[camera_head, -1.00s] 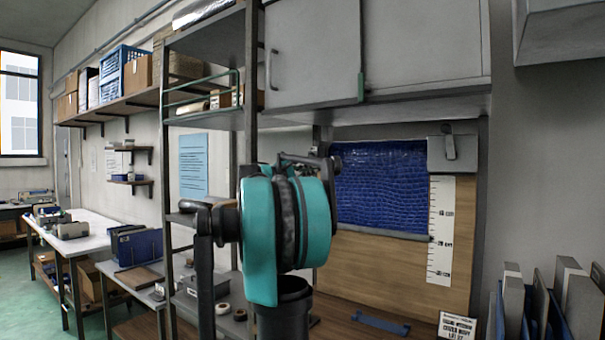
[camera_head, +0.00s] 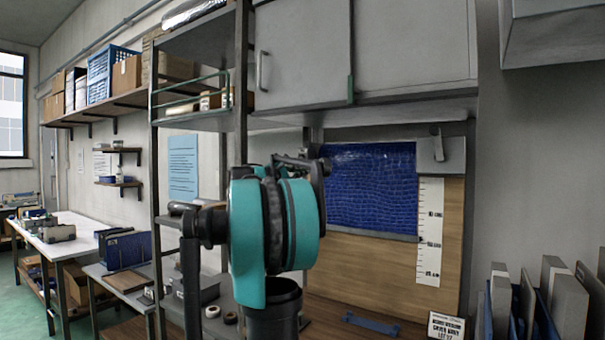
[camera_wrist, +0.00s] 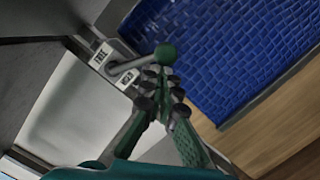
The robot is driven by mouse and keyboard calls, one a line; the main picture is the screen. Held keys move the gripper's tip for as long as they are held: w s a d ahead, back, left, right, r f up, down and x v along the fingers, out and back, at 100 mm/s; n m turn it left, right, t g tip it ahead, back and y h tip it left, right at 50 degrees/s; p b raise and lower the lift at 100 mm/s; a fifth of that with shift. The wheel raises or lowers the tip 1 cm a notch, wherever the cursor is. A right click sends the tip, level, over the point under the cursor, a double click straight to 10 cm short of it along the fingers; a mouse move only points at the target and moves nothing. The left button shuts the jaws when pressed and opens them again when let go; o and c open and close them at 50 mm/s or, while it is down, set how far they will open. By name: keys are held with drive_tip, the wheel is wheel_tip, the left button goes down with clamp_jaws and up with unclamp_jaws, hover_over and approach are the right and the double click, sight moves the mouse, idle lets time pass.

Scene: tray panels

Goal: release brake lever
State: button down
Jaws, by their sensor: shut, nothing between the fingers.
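The brake lever is a grey bar (camera_wrist: 127,66) with a round green knob (camera_wrist: 166,54) in the wrist view. It is mounted on a light plate with two small labels, one seeming to read FREE (camera_wrist: 101,57). In the head view the lever (camera_head: 438,146) is small, on a grey box (camera_head: 455,158) at the panel's upper right. My gripper (camera_wrist: 160,74) is shut and empty, its fingertips right by the knob; I cannot tell whether they touch it. In the head view my arm hides most of the gripper.
A blue textured sheet (camera_head: 372,185) hangs on a wooden panel (camera_head: 395,262) beside a white scale strip (camera_head: 429,231). A grey cabinet (camera_head: 415,45) overhangs the panel. Upright grey slabs (camera_head: 567,305) stand at lower right. A metal rack (camera_head: 243,100) stands left of the panel.

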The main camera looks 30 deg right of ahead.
sight(308, 162)
drive_tip(key=shift+s+r, duration=0.1)
drive_tip(key=n, duration=0.1)
drive_tip(key=s+r+n, duration=0.1)
drive_tip(key=n, duration=0.2)
drive_tip(key=shift+s+d+r+n+t, duration=0.15)
drive_tip(key=shift+d+r+n+t, duration=0.15)
drive_tip(key=shift+t, duration=0.1)
drive_tip(key=n, duration=0.1)
drive_tip(key=r+n, duration=0.1)
drive_tip(key=n, duration=0.1)
drive_tip(key=shift+s+d+r+t, duration=0.1)
drive_tip(key=shift+s+r+t, duration=0.15)
drive_tip(key=shift+t, duration=0.15)
wheel_tip(308, 162, up, 2)
drive_tip(key=n+t, duration=0.1)
drive_tip(key=n, duration=0.3)
drive_tip(key=shift+r, duration=0.25)
drive_tip(key=shift+s, duration=0.1)
